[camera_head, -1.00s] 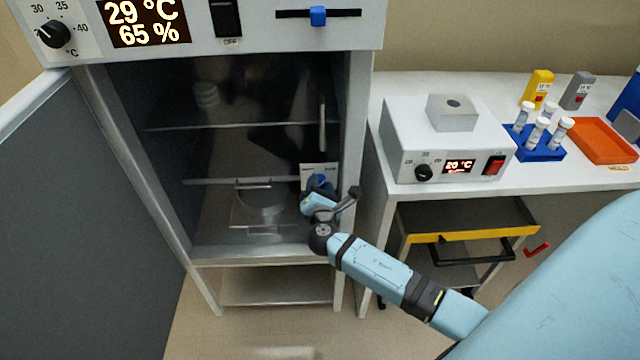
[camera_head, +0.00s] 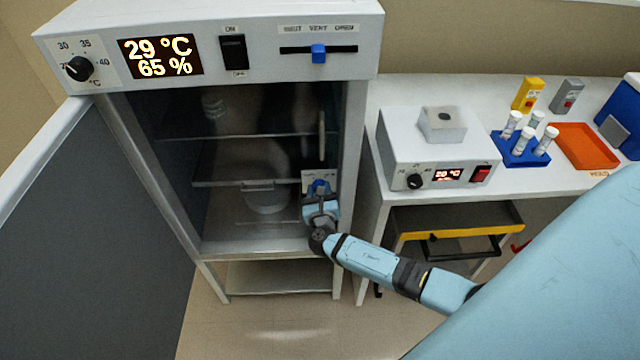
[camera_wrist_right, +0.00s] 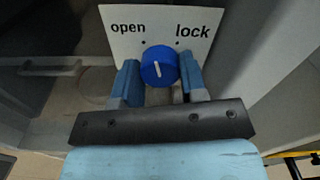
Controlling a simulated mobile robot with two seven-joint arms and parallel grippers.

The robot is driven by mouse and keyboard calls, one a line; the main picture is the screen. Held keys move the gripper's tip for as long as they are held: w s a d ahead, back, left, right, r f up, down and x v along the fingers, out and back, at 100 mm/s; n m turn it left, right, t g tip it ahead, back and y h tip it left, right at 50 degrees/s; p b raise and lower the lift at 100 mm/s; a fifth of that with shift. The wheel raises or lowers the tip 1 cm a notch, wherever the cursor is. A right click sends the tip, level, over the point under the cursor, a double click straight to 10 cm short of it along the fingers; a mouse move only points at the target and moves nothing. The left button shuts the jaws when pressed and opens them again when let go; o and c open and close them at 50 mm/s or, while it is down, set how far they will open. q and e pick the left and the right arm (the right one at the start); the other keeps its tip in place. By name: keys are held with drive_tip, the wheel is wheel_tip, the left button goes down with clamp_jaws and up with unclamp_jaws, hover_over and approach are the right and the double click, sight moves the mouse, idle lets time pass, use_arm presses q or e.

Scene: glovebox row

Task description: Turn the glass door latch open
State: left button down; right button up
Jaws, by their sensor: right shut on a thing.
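The latch is a round blue knob (camera_wrist_right: 159,66) with a white line, on a white plate (camera_wrist_right: 122,42) marked "open" at left and "lock" at right. The line stands almost upright, leaning slightly to the "open" side. My right gripper (camera_wrist_right: 159,78) is shut on the knob, one blue finger on each side. In the head view the knob (camera_head: 319,186) and its plate (camera_head: 308,176) are on the right part of the glass door (camera_head: 240,160), with my right gripper (camera_head: 320,204) at it. My left gripper is not in view.
The cabinet's grey outer door (camera_head: 60,220) stands open at the left. Shelves and a round vessel (camera_head: 265,197) show behind the glass. At the right, a bench holds a white heater box (camera_head: 415,150), a blue tube rack (camera_head: 518,153) and an orange tray (camera_head: 585,150).

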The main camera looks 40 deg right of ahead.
drive_tip(key=n+p, duration=0.4)
drive_tip(key=n, duration=0.2)
drive_tip(key=shift+p, duration=0.35)
drive_tip(key=shift+n, duration=0.3)
drive_tip(key=o, duration=0.9)
drive_tip(key=shift+a, duration=0.1)
drive_tip(key=shift+b+v, duration=0.6)
drive_tip(key=shift+v, duration=6.3)
